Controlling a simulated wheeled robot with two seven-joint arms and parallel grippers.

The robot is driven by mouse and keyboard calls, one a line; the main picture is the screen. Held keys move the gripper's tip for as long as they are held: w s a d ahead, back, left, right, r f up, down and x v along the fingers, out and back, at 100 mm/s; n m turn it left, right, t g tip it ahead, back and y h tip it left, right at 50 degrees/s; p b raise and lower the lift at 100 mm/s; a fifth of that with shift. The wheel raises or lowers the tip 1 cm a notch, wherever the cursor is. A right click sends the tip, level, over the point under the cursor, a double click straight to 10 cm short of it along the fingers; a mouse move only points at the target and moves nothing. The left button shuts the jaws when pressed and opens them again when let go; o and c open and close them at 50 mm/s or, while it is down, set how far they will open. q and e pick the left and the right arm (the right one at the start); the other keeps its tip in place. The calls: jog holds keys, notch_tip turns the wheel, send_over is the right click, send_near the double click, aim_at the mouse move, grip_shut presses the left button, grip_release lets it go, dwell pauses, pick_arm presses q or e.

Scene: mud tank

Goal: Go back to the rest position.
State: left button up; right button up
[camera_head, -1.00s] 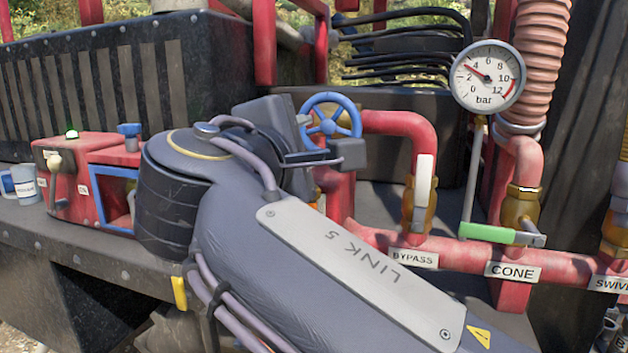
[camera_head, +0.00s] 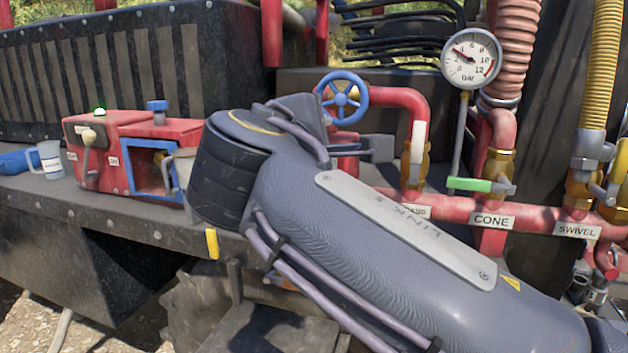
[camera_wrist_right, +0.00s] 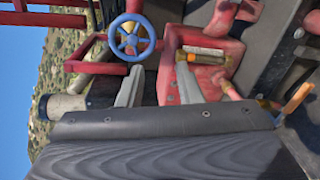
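My right arm, a grey link marked LINK 5, crosses the middle of the head view and hides much of the shelf and pipework behind it. My right gripper (camera_wrist_right: 158,86) shows in the wrist view as two grey fingers held apart with nothing between them. In the head view only a small dark part of it (camera_head: 376,148) shows past the arm, below the blue handwheel (camera_head: 342,98). The handwheel also shows in the wrist view (camera_wrist_right: 131,37), beyond the fingers. My left gripper is in neither view.
A red box with a blue-framed opening (camera_head: 128,160) stands on the shelf, with a mug (camera_head: 50,160) to its left. A pressure gauge (camera_head: 471,58), the green CONE handle (camera_head: 470,185) and labelled red pipes stand at right.

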jog(key=w+d+f+m+g+y, duration=0.15)
jog(key=d+f+g, duration=0.25)
jog(key=d+f, duration=0.6)
jog(key=s+d+f+m+g+y, duration=0.3)
jog(key=s+d+f+m+g, duration=0.15)
jog(key=d+f, duration=0.7)
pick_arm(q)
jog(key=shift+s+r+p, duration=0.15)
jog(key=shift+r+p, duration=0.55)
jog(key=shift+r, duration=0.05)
pick_arm(e)
jog(key=s+a+f+m+g+y, duration=0.1)
jog(key=s+f+m+y, duration=0.3)
jog(key=s+f+m, duration=0.8)
jog(key=s+a+f, duration=0.1)
jog(key=s+f, duration=0.3)
jog(key=s, duration=0.4)
jog(key=shift+s+a+f+m+g, duration=0.2)
jog(key=shift+s+f+m+g, duration=0.1)
jog(key=shift+f+m+g, duration=0.1)
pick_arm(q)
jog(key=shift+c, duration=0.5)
pick_arm(e)
jog(key=shift+y, duration=0.25)
